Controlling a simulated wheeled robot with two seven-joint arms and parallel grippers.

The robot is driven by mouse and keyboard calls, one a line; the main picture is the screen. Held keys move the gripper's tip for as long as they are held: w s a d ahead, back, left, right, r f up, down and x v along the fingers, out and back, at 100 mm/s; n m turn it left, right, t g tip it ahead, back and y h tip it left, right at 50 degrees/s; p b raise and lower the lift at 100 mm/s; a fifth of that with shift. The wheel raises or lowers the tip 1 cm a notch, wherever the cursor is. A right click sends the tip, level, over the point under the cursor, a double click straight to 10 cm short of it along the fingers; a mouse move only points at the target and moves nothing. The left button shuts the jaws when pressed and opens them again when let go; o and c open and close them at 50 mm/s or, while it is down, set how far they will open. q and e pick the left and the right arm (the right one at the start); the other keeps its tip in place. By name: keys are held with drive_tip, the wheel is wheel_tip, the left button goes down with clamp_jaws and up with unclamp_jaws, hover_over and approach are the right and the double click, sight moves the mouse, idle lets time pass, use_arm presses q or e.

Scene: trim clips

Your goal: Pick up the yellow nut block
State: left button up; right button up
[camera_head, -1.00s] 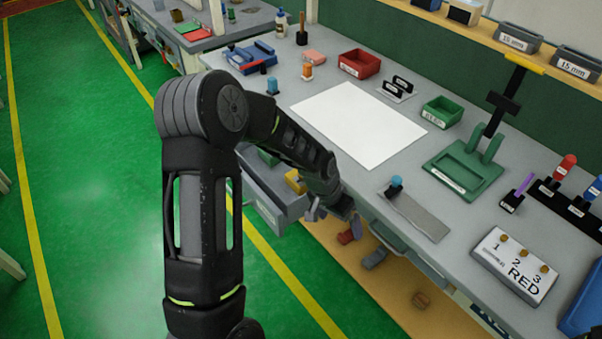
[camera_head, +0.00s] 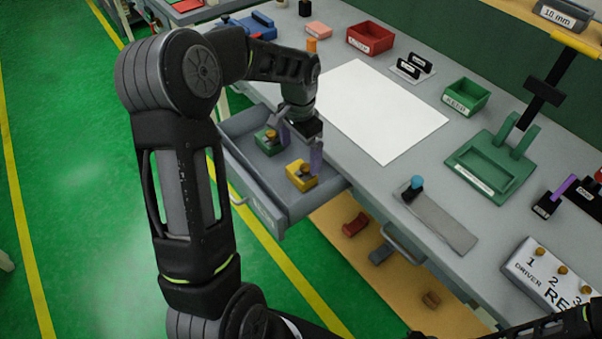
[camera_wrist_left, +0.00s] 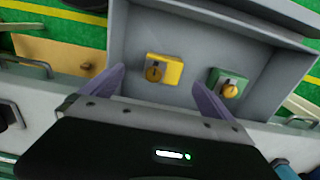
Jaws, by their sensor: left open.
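The yellow nut block (camera_head: 301,178) sits in the open grey drawer (camera_head: 252,196), towards its right end, with an orange-brown nut on top. It also shows in the left wrist view (camera_wrist_left: 165,69), ahead of the fingers. A green nut block (camera_head: 268,141) lies in the same drawer; in the left wrist view it is on the right (camera_wrist_left: 229,85). My left gripper (camera_head: 300,148) is open and empty over the drawer, above the yellow block and apart from it. In the left wrist view its purple-grey fingers (camera_wrist_left: 156,88) are spread wide. My right gripper is not visible.
The worktop above the drawer holds a white sheet (camera_head: 382,110), a green bin (camera_head: 465,97), a red bin (camera_head: 371,38) and a green fixture (camera_head: 494,165). The drawer walls surround both blocks. A lower shelf (camera_head: 350,250) holds several loose blocks.

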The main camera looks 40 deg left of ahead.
sight(299, 170)
use_arm(q)
drive_tip(key=shift+w+a+f+b, duration=0.15)
drive_tip(key=shift+w+f, duration=0.05)
drive_tip(key=shift+f, duration=0.2)
drive_tip(key=shift+w+a+f+b, duration=0.15)
drive_tip(key=shift+f, duration=0.25)
drive_tip(key=shift+w+a, duration=0.1)
drive_tip(key=shift+r, duration=0.15)
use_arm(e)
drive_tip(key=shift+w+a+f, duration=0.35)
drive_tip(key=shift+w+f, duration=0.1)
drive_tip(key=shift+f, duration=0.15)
use_arm(q)
drive_tip(key=shift+f, duration=1.35)
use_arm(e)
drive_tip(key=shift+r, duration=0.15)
use_arm(q)
wheel_tip(299, 170, down, 4)
drive_tip(key=shift+f+p, duration=0.1)
drive_tip(key=shift+p, duration=0.75)
drive_tip(key=shift+f, duration=0.5)
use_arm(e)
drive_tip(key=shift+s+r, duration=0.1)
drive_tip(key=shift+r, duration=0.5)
